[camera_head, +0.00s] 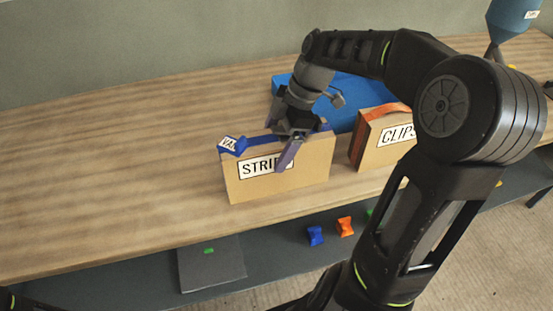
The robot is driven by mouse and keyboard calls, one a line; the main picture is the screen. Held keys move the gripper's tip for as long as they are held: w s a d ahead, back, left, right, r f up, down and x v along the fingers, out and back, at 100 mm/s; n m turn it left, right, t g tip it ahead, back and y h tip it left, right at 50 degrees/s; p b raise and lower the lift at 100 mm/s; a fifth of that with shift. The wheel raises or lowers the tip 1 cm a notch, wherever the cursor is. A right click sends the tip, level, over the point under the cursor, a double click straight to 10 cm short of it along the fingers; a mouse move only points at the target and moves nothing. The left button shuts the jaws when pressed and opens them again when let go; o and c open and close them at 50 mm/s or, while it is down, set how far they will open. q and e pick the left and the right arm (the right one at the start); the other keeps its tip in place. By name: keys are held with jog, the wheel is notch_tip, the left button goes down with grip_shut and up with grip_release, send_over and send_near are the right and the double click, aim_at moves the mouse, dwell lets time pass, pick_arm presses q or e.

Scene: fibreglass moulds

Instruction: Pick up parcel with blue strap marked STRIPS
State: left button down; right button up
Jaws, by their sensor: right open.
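The STRIPS parcel (240,188) is a tan cardboard box standing upright on the wooden bench. A blue strap (262,141) runs along its top, with a blue tag (232,145) at its left end. My right gripper (298,146) is open over the right half of the parcel's top. One finger hangs in front of the front face and covers the end of the label. The other finger is mostly hidden, so I cannot tell whether the jaws touch the strap. My left gripper is out of view.
A CLIPS parcel (371,148) with an orange strap stands close on the right, partly behind my arm. A blue case (348,92) lies behind both. The bench (100,150) is clear on the left. Small blue (315,236) and orange (345,227) pieces lie below its front edge.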

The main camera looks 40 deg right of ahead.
jog(key=shift+x, duration=1.2)
jog(key=shift+c, duration=0.3)
grip_shut()
